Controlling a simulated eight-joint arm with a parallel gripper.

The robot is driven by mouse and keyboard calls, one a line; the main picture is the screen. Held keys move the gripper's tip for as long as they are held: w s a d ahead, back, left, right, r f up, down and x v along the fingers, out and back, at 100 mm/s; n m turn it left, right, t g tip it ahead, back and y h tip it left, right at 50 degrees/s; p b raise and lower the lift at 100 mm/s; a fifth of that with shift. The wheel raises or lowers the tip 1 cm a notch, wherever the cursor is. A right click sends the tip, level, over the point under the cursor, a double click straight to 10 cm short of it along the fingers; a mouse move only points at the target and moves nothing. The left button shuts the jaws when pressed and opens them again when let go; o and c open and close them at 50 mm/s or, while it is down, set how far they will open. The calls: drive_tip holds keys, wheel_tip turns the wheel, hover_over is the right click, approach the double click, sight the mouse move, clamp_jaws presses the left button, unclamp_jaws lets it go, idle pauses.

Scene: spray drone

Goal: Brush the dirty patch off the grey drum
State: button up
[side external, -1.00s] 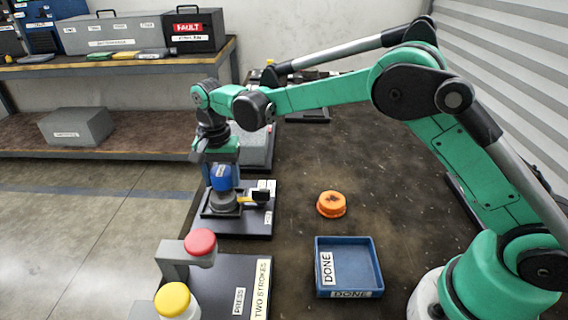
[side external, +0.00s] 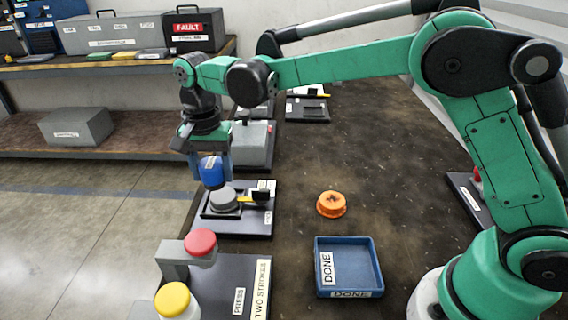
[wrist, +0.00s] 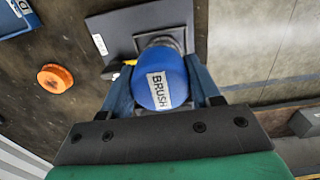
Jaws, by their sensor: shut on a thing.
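My gripper (side external: 213,166) is shut on the blue brush (side external: 210,171), which also shows in the wrist view (wrist: 160,88) with its BRUSH label. The brush is just above and left of the grey drum (side external: 223,200) in the side view. I cannot tell whether its lower end touches the drum. The drum sits on a dark stand (side external: 250,225), with a yellow-and-black part (side external: 254,197) at its right side. The drum is mostly hidden behind the brush in the wrist view. I cannot make out a dirty patch on its visible surface.
Red (side external: 200,242) and yellow (side external: 172,299) buttons stand at the near left. The table between is clear.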

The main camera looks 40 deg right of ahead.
drive_tip(key=shift+r, duration=1.4)
drive_tip(key=shift+d, duration=0.1)
